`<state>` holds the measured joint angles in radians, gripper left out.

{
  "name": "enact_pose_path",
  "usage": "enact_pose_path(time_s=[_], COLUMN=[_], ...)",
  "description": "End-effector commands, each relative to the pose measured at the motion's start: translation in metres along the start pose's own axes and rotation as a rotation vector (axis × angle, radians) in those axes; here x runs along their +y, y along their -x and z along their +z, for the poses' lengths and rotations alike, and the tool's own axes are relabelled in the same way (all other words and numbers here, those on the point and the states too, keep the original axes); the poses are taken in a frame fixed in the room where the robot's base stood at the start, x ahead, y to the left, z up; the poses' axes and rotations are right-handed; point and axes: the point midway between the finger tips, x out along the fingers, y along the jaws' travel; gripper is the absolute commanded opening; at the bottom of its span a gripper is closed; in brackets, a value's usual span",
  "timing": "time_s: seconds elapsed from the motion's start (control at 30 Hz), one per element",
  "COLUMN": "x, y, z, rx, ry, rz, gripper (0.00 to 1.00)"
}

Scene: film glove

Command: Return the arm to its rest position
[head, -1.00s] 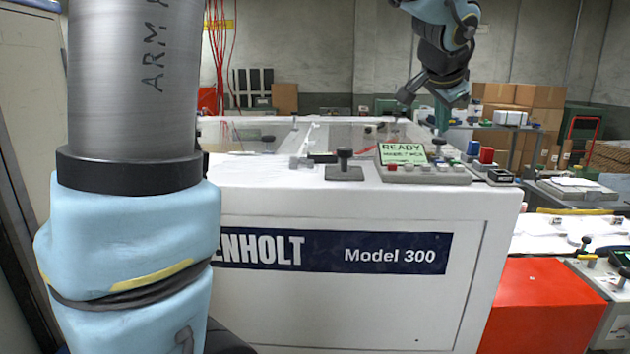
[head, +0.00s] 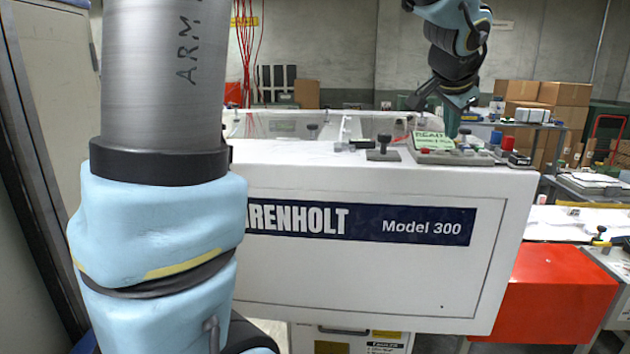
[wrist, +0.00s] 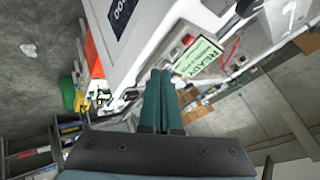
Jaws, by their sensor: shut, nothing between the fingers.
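My arm shows in the head view as a grey column with a blue padded joint at the left, and its far end hangs down from the top right. My gripper (head: 452,115) is at that end, in front of or above the machine's control panel. In the wrist view my gripper (wrist: 160,82) shows two green fingers side by side, shut with nothing between them. The fingers point toward the white machine (wrist: 140,40), and I cannot tell how far they are from it.
The white machine (head: 350,270) labelled Model 300 fills the middle. On top are a black knob (head: 384,145) and a green READY display (head: 432,140). A red box (head: 555,290) stands at its right. Cardboard boxes (head: 565,95) are stacked at the back right.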

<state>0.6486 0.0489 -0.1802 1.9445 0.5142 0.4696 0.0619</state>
Motion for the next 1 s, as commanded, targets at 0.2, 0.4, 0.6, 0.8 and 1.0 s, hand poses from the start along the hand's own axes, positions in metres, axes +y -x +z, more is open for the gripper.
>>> enact_pose_path(time_s=[0.2,0.4,0.6,0.8,1.0], x=[-0.008,-0.014,-0.013,0.017,0.053], y=[-0.012,-0.024,-0.031,-0.016,0.005], z=[0.042,0.103,0.204,0.334,0.402], rx=[-0.068,-0.165,-0.319,-0.519,-0.637], ry=[0.085,0.21,0.435,0.795,1.049], rz=[0.011,0.027,0.047,0.062,0.064], gripper=[0.0,0.0,0.0,0.0,0.0])
